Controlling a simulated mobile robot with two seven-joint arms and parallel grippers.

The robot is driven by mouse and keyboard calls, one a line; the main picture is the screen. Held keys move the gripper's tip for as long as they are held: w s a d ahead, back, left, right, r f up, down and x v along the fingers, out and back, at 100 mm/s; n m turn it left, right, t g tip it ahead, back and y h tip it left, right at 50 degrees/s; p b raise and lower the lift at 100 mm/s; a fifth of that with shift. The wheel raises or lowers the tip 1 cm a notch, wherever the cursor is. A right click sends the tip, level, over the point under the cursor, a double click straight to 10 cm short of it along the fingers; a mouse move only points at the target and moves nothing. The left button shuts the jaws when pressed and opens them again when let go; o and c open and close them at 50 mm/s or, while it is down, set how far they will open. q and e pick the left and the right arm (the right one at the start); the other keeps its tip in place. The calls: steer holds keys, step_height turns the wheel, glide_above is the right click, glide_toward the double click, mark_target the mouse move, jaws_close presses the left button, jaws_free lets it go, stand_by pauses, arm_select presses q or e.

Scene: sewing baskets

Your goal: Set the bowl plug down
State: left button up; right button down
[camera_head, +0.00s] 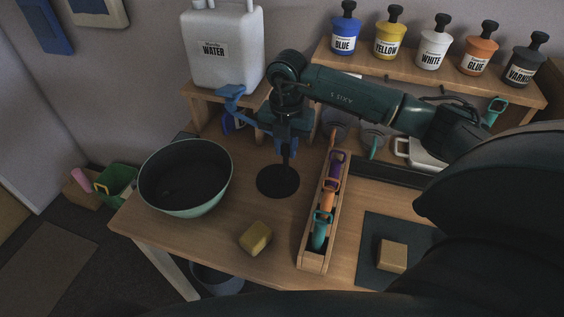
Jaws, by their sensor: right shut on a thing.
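The bowl plug is a black round disc (278,182) with a thin upright stem. My right gripper (287,138) is above it, pointing down and shut on the stem. The disc is flat, over the table just right of the bowl; I cannot tell whether it touches the wood. The bowl (207,207) is pale green outside with a dark inside, and stands at the table's left edge. My left gripper is not in view.
A yellow sponge-like block (255,238) lies in front of the plug. A wooden tray of coloured-handled tools (314,262) stands to its right. The white water jug (222,62) stands behind on a wooden stand. A bucket (217,280) is below the front edge.

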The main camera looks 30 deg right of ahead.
mark_target(286, 173)
steer(key=shift+f, duration=2.55)
steer(key=shift+f, duration=0.1)
steer(key=c, duration=1.3)
jaws_free()
step_height(286, 173, up, 12)
steer(key=shift+r+b, duration=0.1)
steer(key=shift+b, duration=0.4)
